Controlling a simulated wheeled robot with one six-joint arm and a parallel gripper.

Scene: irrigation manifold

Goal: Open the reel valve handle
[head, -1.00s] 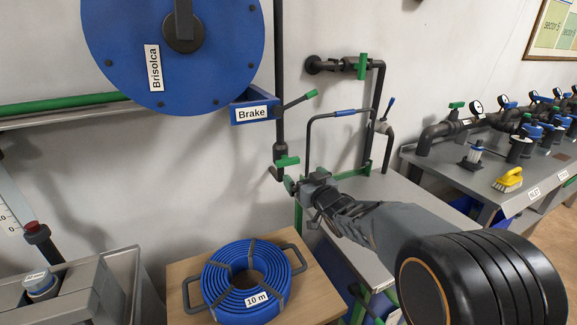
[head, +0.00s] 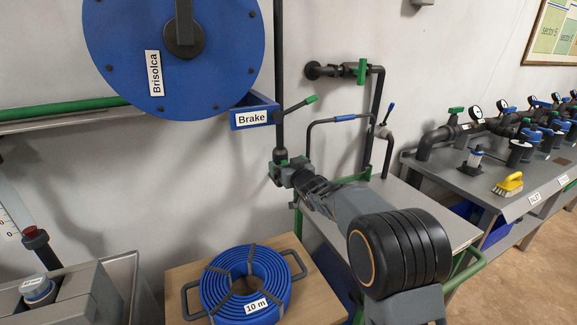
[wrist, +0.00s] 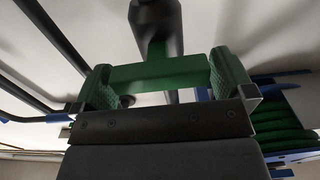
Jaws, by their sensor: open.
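The reel valve handle is a green bar (wrist: 155,77) on a dark pipe (wrist: 153,22); in the wrist view it lies crosswise between my fingers. My gripper (wrist: 164,70) is open, with one green-padded finger at each end of the bar. I cannot tell whether either pad touches it. In the head view my gripper (head: 283,172) is at the lower end of the vertical pipe (head: 280,125) below the blue reel (head: 215,75), and it mostly hides the handle there.
A bent pipe (head: 345,118) with a blue grip stands to the right. A blue hose coil (head: 215,292) lies on a wooden table below. A bench (head: 465,185) with valves and gauges is at the right.

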